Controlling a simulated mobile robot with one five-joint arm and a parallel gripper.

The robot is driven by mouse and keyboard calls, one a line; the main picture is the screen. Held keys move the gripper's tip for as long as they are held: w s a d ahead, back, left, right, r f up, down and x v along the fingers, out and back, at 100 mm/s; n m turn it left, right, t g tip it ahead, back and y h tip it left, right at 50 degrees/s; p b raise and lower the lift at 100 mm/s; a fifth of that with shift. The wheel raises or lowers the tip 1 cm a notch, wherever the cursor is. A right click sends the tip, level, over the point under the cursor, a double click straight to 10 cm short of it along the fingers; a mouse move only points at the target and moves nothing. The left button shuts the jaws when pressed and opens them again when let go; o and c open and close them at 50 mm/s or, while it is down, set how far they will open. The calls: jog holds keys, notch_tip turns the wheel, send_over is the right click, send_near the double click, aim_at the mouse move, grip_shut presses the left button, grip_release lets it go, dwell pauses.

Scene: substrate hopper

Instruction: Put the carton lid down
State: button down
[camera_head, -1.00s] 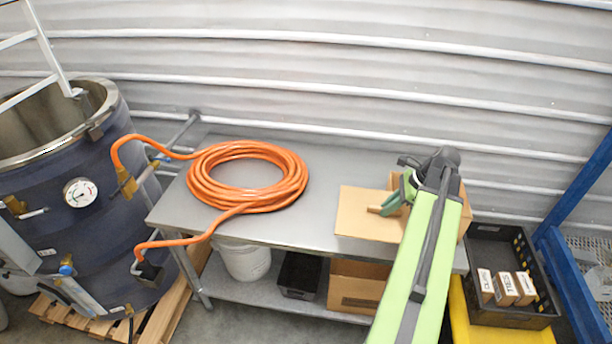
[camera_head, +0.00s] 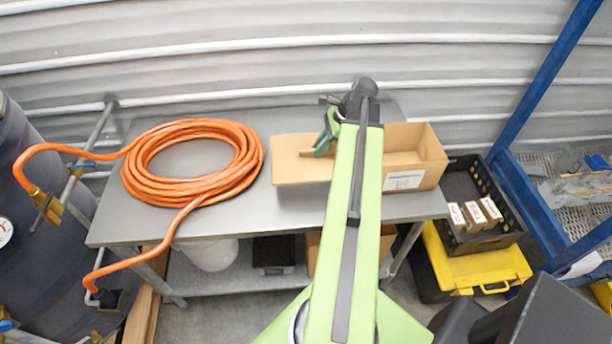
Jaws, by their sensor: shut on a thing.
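The carton lid (camera_head: 291,168) is a flat tan cardboard piece over the steel bench (camera_head: 238,218), just right of the orange hose coil. My gripper (camera_head: 318,148) is shut on a raised edge of the lid, near its middle. I cannot tell whether the lid touches the bench top. The open tan carton (camera_head: 427,160) stands on the bench right beside the lid, with a white label on its front. My green arm hides part of the lid and of the carton's left end.
The coiled orange hose (camera_head: 247,167) fills the bench's left part and runs to the dark vessel (camera_head: 45,160). A black crate with small boxes (camera_head: 461,185), a yellow case (camera_head: 480,262) and a blue rack (camera_head: 540,205) stand to the right. Bare bench shows in front of the lid.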

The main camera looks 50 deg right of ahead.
jog(key=f+b, duration=1.2)
jog(key=f, duration=0.2)
jog(key=shift+s+f, duration=0.1)
jog(key=shift+s, duration=0.1)
jog(key=shift+r, duration=0.25)
jog(key=shift+f, duration=0.2)
jog(key=c, duration=1.4)
grip_release()
jog(key=shift+r, duration=0.15)
jog(key=shift+r+p, duration=0.35)
jog(key=shift+p, duration=0.15)
jog(key=p+v, duration=1)
jog(key=v, duration=0.1)
jog(key=shift+s+d+r, duration=0.15)
jog(key=shift+r, duration=0.15)
jog(key=shift+f, duration=0.15)
